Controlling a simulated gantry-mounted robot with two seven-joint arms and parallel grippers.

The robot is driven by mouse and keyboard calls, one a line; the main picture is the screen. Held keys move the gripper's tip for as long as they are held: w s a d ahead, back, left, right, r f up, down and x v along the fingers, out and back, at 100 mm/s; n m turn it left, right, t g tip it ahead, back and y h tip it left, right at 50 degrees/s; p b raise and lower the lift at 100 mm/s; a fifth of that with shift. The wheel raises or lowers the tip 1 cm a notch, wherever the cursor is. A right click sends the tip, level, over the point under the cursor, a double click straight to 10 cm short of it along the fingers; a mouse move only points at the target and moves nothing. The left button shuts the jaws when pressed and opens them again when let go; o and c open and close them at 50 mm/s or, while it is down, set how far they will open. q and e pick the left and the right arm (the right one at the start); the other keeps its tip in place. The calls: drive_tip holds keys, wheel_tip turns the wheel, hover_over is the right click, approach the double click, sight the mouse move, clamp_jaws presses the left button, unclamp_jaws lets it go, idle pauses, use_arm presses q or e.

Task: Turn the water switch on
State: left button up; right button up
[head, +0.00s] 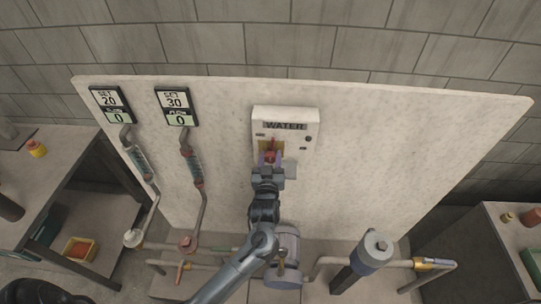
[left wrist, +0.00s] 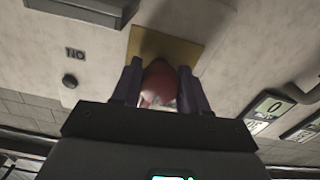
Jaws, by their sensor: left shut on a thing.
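The white water switch box (head: 298,119) hangs on the pale panel and carries the label "WATER". A red switch handle (head: 270,143) stands out from its yellowish plate. My left gripper (head: 270,158) reaches up from below and is shut on the red handle. In the left wrist view the red handle (left wrist: 160,82) sits between the two dark fingers of my gripper (left wrist: 158,88), in front of the yellow plate (left wrist: 188,50). The gripper body hides the handle's lower part. My right gripper is not in view.
Two displays, set 20 (head: 113,105) and set 30 (head: 177,107), both read 0, with flow tubes below. A pump (head: 287,250), a grey cylinder (head: 374,250) and pipes stand along the panel's foot. Side tables flank the panel. The panel's right half is clear.

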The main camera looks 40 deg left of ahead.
use_arm(q)
drive_tip(key=m+p, duration=0.4)
drive_tip(key=p, duration=0.1)
drive_tip(key=m+p, duration=0.5)
drive_tip(key=shift+s+a+r+p, duration=0.1)
drive_tip(key=shift+r+p, duration=0.1)
drive_tip(key=shift+p, duration=0.15)
drive_tip(key=m+p, duration=0.3)
drive_tip(key=m, duration=0.1)
drive_tip(key=shift+a+p, duration=0.1)
drive_tip(key=shift+p, duration=0.2)
drive_tip(key=shift+f+m+p, duration=0.1)
drive_tip(key=shift+m+p, duration=0.85)
drive_tip(key=shift+m, duration=0.75)
drive_tip(key=o, duration=1)
drive_tip(key=shift+s, duration=0.1)
